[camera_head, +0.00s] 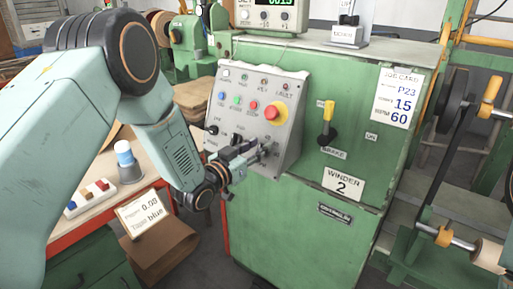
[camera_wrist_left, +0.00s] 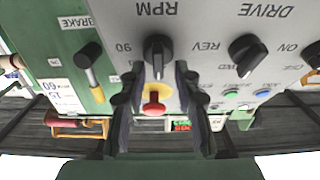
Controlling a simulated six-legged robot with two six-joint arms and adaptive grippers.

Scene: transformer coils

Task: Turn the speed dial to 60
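The speed dial (camera_wrist_left: 157,48) is a black knob under the upside-down label RPM in the left wrist view, with a 90 mark beside it. Its bar points towards the picture's bottom, but the exact setting cannot be read. My left gripper (camera_wrist_left: 159,72) is open, with one finger on each side of the dial and small gaps visible. In the head view, my left gripper (camera_head: 262,155) is at the lower right of the grey control panel (camera_head: 292,98) and hides the dial. My right gripper is not in view.
The DRIVE knob (camera_wrist_left: 246,52) is beside the dial. A red and yellow stop button (camera_head: 273,112) and small buttons are above. The brake lever (camera_head: 327,125) is on the green cabinet (camera_head: 270,215). A bench with a white-topped container (camera_head: 127,162) stands left.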

